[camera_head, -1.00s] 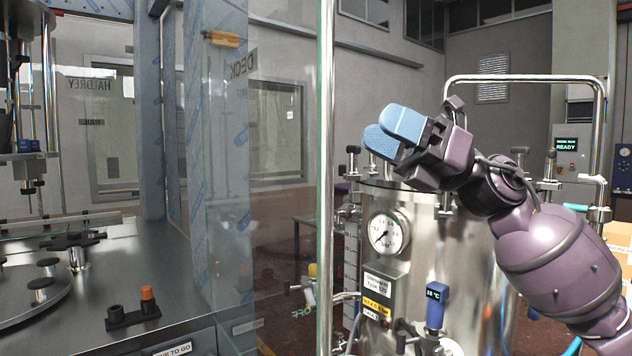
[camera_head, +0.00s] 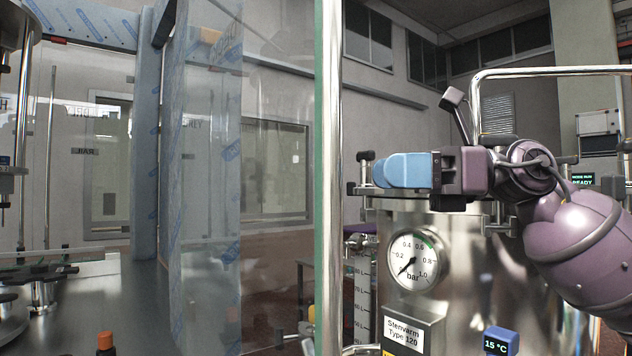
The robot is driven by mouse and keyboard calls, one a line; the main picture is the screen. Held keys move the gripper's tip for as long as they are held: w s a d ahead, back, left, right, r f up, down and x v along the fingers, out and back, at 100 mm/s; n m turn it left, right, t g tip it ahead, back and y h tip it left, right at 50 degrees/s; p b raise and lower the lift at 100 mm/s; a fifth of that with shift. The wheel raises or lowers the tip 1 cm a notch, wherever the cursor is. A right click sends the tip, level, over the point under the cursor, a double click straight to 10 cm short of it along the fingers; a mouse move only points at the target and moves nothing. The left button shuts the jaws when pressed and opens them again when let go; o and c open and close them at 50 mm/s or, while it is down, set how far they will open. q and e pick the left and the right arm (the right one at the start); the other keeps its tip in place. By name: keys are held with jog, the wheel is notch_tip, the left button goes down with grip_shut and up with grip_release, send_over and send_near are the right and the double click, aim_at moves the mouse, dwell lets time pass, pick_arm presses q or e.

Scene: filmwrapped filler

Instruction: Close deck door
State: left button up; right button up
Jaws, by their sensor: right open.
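The clear glass deck door (camera_head: 282,200) stands open, its greenish edge and a tall chrome bar (camera_head: 333,200) running upright near the middle of the view. Blue-printed film covers the frame post (camera_head: 150,150) to its left. My right gripper (camera_head: 398,170) has blue fingers pointing left. It is open and appears empty, to the right of the chrome bar with a visible gap between. The fingers overlap in this view, so their spacing is hard to see. My left gripper is not in view.
A steel vessel with a pressure gauge (camera_head: 412,259) stands right of the door edge, below my right gripper. A chrome rail (camera_head: 560,72) arches behind my right arm. The steel deck (camera_head: 75,300) lies at left, with an orange-capped piece (camera_head: 105,342) on it.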

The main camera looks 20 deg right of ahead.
aim_at(330, 170)
jog(key=p+x, duration=0.1)
jog(key=x, duration=0.7)
jog(key=shift+s+a, duration=0.1)
jog(key=shift+x, duration=0.85)
grip_shut()
